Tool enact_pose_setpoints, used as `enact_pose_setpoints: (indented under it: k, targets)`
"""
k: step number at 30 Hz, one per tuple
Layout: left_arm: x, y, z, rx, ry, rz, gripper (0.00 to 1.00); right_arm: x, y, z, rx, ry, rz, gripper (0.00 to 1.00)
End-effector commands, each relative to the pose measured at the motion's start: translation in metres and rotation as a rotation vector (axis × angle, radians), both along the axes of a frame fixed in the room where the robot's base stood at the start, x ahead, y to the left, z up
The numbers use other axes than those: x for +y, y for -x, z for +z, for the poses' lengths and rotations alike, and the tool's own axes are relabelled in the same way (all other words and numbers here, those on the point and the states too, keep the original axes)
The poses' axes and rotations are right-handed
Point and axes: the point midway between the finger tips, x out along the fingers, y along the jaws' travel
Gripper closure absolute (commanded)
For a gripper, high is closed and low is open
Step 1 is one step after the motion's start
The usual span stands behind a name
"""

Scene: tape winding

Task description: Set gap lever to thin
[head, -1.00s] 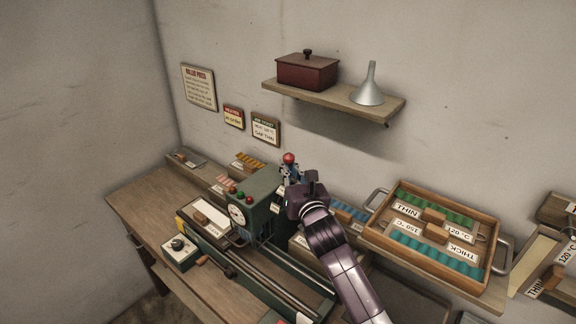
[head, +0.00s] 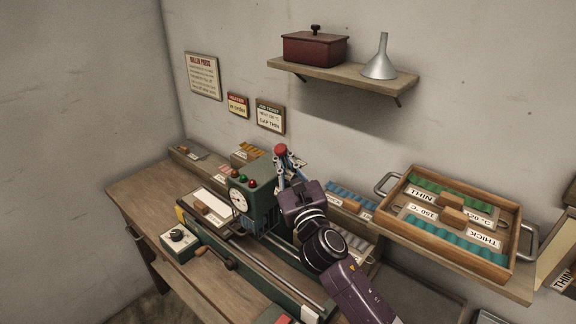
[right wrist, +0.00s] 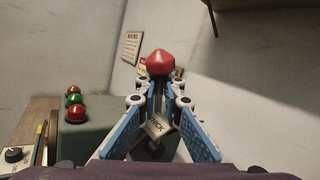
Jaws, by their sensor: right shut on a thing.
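The gap lever's red knob (head: 281,149) stands above the back right of the green press housing (head: 264,193). My right gripper (head: 283,158) is shut on the knob, coming from the lower right. The lever's shaft is mostly hidden by the gripper. My left gripper is not in view.
The press has colored lamps (head: 243,187) and a dial (head: 239,202). A wooden tray (head: 401,245) with green and teal strips lies to the right. A shelf (head: 345,79) with a red box (head: 314,49) and a funnel (head: 380,62) hangs above.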

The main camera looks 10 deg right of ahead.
Motion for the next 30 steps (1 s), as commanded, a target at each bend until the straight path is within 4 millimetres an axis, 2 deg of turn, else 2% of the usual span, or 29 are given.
enact_pose_setpoints:
  k: [1,9,26,27,30]
  targets:
    - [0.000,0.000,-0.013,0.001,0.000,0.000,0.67,0.003,0.003,0.003,-0.039,0.028,0.004,1.00]
    - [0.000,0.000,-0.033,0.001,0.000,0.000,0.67,0.012,0.010,0.003,-0.111,0.119,0.002,1.00]
    - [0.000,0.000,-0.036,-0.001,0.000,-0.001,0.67,0.016,0.012,0.005,-0.133,0.148,0.002,1.00]
    - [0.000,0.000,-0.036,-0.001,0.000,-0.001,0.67,0.016,0.012,0.005,-0.133,0.148,0.002,0.91]
    - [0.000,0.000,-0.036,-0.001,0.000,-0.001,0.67,0.016,0.012,0.005,-0.133,0.147,0.003,0.80]
